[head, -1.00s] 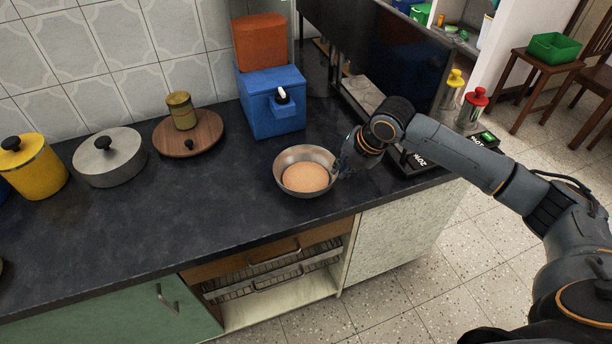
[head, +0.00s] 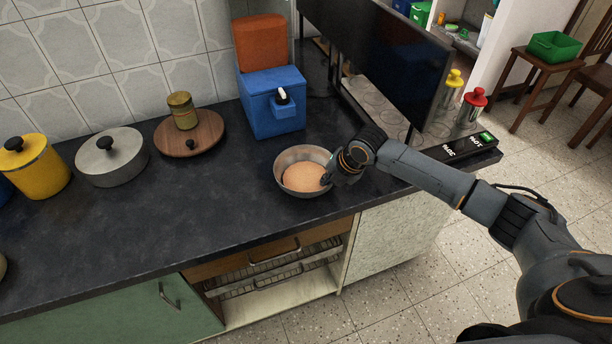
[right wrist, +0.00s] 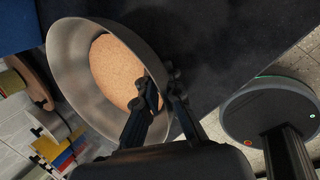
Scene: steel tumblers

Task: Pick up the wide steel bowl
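The wide steel bowl (head: 290,157) stands upright on the dark counter and has a tan, grainy round surface inside. My right gripper (head: 328,179) is at the bowl's right rim in the head view, its fingertips small and partly hidden there. In the right wrist view, the bowl (right wrist: 72,68) fills the left side. The right gripper's fingers (right wrist: 162,84) straddle its wall, one inside and one outside, with the tips close together on the rim. The bowl appears to rest on the counter. My left gripper is not in view.
A blue box (head: 262,122) with an orange lid stands behind the bowl. A wooden board (head: 208,140) with a small canister, a grey lidded pot (head: 112,165) and a yellow canister (head: 40,172) stand to the left.

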